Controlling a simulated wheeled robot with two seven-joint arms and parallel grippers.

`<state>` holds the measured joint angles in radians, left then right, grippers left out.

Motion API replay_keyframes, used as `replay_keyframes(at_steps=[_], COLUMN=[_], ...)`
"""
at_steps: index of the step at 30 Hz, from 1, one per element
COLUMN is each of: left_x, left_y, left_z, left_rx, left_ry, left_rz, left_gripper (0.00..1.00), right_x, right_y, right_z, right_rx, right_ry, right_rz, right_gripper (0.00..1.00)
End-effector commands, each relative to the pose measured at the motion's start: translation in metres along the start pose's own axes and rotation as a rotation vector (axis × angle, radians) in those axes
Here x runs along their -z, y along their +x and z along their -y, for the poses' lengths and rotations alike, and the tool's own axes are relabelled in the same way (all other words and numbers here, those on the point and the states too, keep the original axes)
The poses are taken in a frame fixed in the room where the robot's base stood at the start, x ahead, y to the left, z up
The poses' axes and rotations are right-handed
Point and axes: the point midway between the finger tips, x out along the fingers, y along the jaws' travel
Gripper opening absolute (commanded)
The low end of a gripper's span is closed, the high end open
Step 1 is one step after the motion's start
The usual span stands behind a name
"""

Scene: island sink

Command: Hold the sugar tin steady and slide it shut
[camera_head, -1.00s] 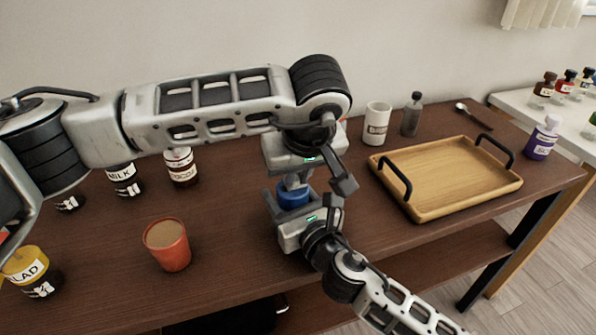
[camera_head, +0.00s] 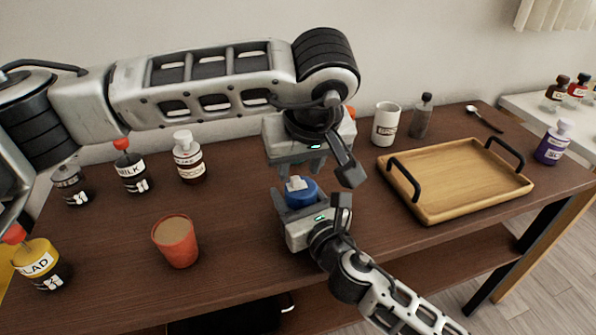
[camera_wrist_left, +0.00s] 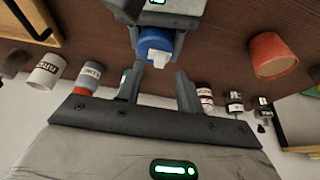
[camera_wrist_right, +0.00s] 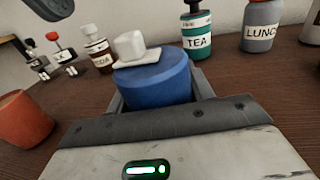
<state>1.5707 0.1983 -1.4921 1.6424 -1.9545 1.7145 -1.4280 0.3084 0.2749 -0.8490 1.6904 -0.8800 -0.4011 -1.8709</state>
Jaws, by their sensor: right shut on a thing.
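The sugar tin is a round blue tin (camera_head: 303,196) with a small white slide plate and block-shaped knob (camera_head: 295,183) on top. My right gripper (camera_head: 310,203) is shut around the tin's sides, with the tin upright. In the right wrist view the blue tin (camera_wrist_right: 153,85) sits between the fingers, and the white plate (camera_wrist_right: 137,58) lies toward the far side of its top. I cannot tell whether the opening is covered. My left gripper (camera_head: 298,170) is open and empty, just behind and above the tin. Its parted fingers also show in the left wrist view (camera_wrist_left: 160,88), apart from the knob.
An orange cup (camera_head: 176,246) stands at left, with several labelled bottles (camera_head: 190,160) behind and beside it. A white mug (camera_head: 386,124), a grey bottle (camera_head: 421,116) and a wooden tray (camera_head: 455,205) are at right. The table between cup and tin is clear.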

Motion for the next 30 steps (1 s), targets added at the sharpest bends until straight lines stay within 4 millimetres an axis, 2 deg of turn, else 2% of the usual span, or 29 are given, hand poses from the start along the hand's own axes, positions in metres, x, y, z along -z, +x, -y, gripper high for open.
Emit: replay_keyframes(at_steps=[1,6,12,17,27,28,30], left_x=[0.001,0.0,0.0,0.0,0.0,0.0,0.0], left_y=[-0.013,-0.05,-0.079,-0.088,-0.088,-0.088,-0.088], left_z=[-0.001,-0.001,-0.001,0.0,0.0,0.0,0.0], left_rx=[-0.005,-0.004,-0.003,-0.001,-0.001,-0.001,-0.001], left_ry=[0.002,0.001,0.001,0.0,0.001,0.001,0.001], left_rz=[-0.005,-0.004,-0.002,-0.001,0.0,0.0,0.0], left_gripper=[0.36,0.36,0.36,0.36,0.36,0.36,0.36], right_x=[0.001,0.001,0.001,0.001,0.001,0.001,0.001], right_y=[0.0,0.0,0.0,0.0,0.0,0.0,0.0], right_z=[0.001,0.001,0.001,0.001,0.001,0.001,0.001], right_rx=[0.001,0.001,0.001,0.001,0.001,0.001,0.001], right_ry=[-0.001,-0.001,-0.001,-0.001,-0.001,-0.001,-0.001], right_rz=[-0.002,-0.003,-0.002,-0.002,-0.002,-0.002,-0.002], right_gripper=[0.26,0.26,0.26,0.26,0.26,0.55,0.74])
